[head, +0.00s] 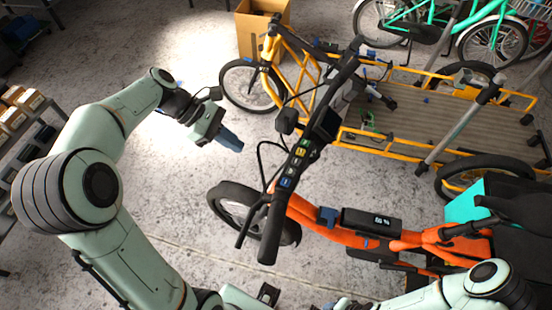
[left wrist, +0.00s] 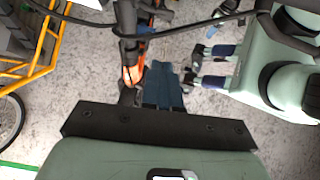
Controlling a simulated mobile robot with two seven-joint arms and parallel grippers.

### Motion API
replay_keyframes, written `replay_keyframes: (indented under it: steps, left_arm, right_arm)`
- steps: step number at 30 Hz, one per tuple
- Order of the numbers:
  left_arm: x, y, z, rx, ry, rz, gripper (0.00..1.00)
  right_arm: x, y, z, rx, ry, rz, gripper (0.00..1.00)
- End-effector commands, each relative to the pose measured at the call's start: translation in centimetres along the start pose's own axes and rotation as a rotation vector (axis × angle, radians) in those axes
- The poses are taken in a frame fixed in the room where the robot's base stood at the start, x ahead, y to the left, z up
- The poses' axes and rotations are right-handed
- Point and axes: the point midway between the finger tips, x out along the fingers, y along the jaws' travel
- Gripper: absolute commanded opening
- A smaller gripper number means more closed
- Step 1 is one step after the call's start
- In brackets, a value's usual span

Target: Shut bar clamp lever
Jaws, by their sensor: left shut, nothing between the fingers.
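The orange bike (head: 320,218) stands in front of me, with its black handlebar (head: 290,165) running up the middle of the head view. A small dark blue part (head: 328,215) sits on its front frame. I cannot make out for sure which part is the bar clamp lever. My left gripper (head: 236,146) is shut and empty, left of the handlebar and apart from it. Its blue fingers (left wrist: 165,85) point toward the bike's black and orange front post (left wrist: 130,60) in the left wrist view. My right gripper (left wrist: 202,66) shows there with its blue fingers apart, empty.
A yellow cargo bike (head: 385,150) with a slatted deck stands behind, a grey bar (head: 460,125) lying across it. A cardboard box (head: 262,30) and green bikes (head: 440,25) are at the back. A shelf (head: 20,125) stands left. Cables loop near the handlebar. Floor around my left gripper is clear.

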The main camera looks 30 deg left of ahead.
Motion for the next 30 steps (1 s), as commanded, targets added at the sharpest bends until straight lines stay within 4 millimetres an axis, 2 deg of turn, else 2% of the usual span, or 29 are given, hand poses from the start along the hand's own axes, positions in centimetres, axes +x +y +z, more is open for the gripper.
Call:
replay_keyframes:
  steps: [13, 16, 21, 30]
  left_arm:
    - [9.3, -0.2, -0.1, 0.004, 0.001, -0.007, 0.00]
    - [10.2, -0.1, 1.3, 0.008, 0.001, -0.004, 0.00]
    - [11.4, -0.1, 2.5, 0.006, 0.001, -0.002, 0.00]
    - [11.8, -0.1, 2.8, 0.006, 0.002, -0.001, 0.00]
  right_arm:
    - [1.4, 0.7, 0.5, 0.003, -0.009, 0.003, 0.45]
    - [1.1, 0.6, 0.4, 0.003, -0.007, 0.002, 0.45]
    - [1.0, 0.5, 0.3, 0.002, -0.006, 0.002, 0.45]
    - [1.0, 0.5, 0.3, 0.002, -0.006, 0.002, 0.45]
